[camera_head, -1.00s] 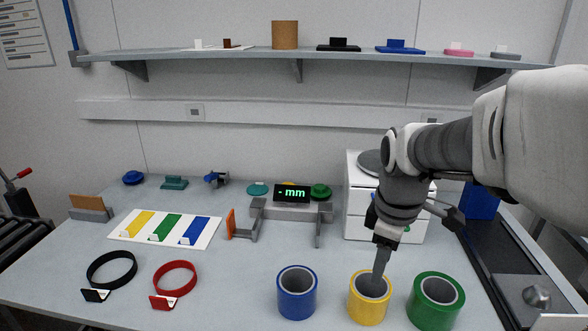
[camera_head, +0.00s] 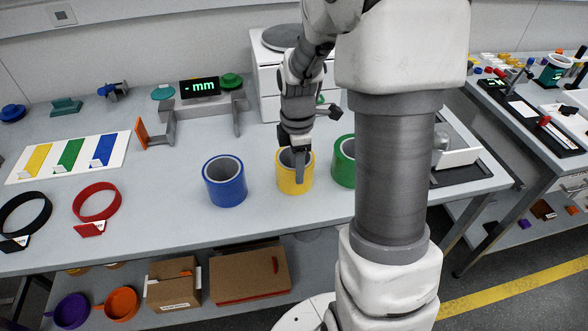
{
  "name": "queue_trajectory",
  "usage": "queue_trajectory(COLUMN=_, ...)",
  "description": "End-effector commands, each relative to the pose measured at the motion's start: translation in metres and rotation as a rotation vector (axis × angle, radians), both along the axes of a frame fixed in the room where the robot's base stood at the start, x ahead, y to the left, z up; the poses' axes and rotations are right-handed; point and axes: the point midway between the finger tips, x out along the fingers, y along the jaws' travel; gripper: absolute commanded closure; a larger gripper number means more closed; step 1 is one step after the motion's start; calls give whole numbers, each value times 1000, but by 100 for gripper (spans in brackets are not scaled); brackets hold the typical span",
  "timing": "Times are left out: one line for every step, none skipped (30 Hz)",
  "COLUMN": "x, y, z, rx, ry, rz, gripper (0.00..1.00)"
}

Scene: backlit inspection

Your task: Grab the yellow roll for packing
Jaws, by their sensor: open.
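The yellow roll (camera_head: 287,182) stands upright on the grey table near its front edge, between the blue roll (camera_head: 226,187) on its left and the green roll (camera_head: 343,169) on its right. My gripper (camera_head: 298,166) is directly above the yellow roll, pointing down, with its jaws open. One dark finger overlaps the front wall of the yellow roll and seems to be outside it. The other finger is hidden, so I cannot tell whether it is inside the hollow core. My arm covers the right part of the green roll.
Black (camera_head: 22,215) and red (camera_head: 97,203) rings lie at the left near a white board (camera_head: 118,143) with coloured strips. A gauge with a display (camera_head: 200,87) and a white drawer unit (camera_head: 266,88) stand behind. A lower shelf holds boxes (camera_head: 250,277).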

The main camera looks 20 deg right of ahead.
Motion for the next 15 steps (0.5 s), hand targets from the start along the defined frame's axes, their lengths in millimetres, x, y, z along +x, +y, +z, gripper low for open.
queue_trajectory(x=0, y=0, z=-8, rx=0, ry=2, rz=0, gripper=50)
queue_trajectory(x=0, y=0, z=-11, rx=0, ry=2, rz=0, gripper=50)
queue_trajectory(x=-1, y=0, z=-14, rx=0, ry=2, rz=0, gripper=50)
queue_trajectory(x=-1, y=0, z=-15, rx=0, ry=2, rz=-1, gripper=50)
queue_trajectory(x=0, y=0, z=-16, rx=0, ry=1, rz=-1, gripper=50)
queue_trajectory(x=0, y=0, z=-18, rx=0, ry=0, rz=-1, gripper=50)
queue_trajectory(x=0, y=0, z=-20, rx=0, ry=0, rz=-1, gripper=50)
queue_trajectory(x=0, y=-1, z=-23, rx=0, ry=1, rz=-1, gripper=50)
queue_trajectory(x=0, y=-2, z=-28, rx=1, ry=3, rz=-2, gripper=50)
queue_trajectory(x=-1, y=-2, z=-33, rx=1, ry=4, rz=-2, gripper=50)
queue_trajectory(x=0, y=-3, z=-38, rx=1, ry=3, rz=-2, gripper=50)
queue_trajectory(x=0, y=-4, z=-44, rx=1, ry=4, rz=-1, gripper=50)
queue_trajectory(x=0, y=-5, z=-49, rx=1, ry=4, rz=-1, gripper=50)
queue_trajectory(x=0, y=-5, z=-53, rx=1, ry=3, rz=-1, gripper=50)
queue_trajectory(x=0, y=-5, z=-58, rx=1, ry=3, rz=-1, gripper=50)
